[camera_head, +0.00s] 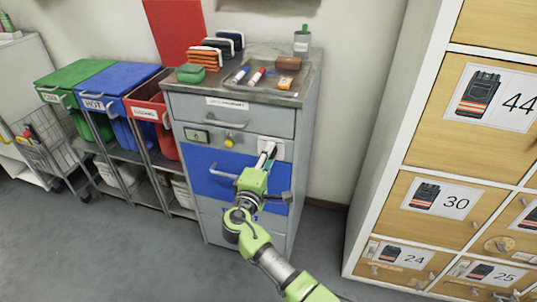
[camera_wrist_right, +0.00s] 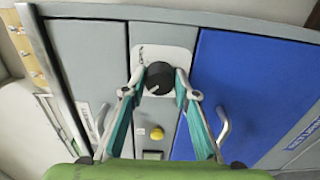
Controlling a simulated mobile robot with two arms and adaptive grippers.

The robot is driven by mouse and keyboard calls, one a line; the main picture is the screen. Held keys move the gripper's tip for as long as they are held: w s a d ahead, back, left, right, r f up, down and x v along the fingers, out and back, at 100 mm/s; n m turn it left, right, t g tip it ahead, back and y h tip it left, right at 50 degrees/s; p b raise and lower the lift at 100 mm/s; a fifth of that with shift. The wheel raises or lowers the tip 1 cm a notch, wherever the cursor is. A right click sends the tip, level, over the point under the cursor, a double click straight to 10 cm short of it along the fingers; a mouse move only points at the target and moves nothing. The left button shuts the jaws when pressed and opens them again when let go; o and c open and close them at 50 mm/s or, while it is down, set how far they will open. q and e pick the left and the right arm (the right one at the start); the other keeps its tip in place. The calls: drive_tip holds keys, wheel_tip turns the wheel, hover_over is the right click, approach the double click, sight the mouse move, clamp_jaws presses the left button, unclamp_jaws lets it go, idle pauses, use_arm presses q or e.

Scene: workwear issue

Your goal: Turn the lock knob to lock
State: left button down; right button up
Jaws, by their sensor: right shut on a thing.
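The lock knob (camera_wrist_right: 159,75) is a round black knob on a pale plate (camera_wrist_right: 146,53) on the grey cabinet front. In the right wrist view it sits between the two fingertips of my right gripper (camera_wrist_right: 158,84), which is shut on it. In the head view my right gripper (camera_head: 268,153) reaches the pale plate (camera_head: 280,148) at the cabinet's upper right, and the knob is mostly hidden behind the fingers. I cannot tell which way the knob points. My left gripper is not in view.
A yellow button (camera_head: 229,142) is left of the plate, and a blue drawer (camera_head: 205,183) with a bar handle is below. The cabinet top holds a tray (camera_head: 307,80) with small items. Colored bins (camera_head: 128,80) stand left, numbered lockers (camera_head: 418,140) right. Open floor lies in front.

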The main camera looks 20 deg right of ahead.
drive_tip(key=shift+w+r, duration=0.1)
drive_tip(key=shift+r, duration=0.05)
drive_tip(key=o, duration=1.1)
drive_tip(key=v, duration=1.2)
drive_tip(key=shift+d, duration=0.1)
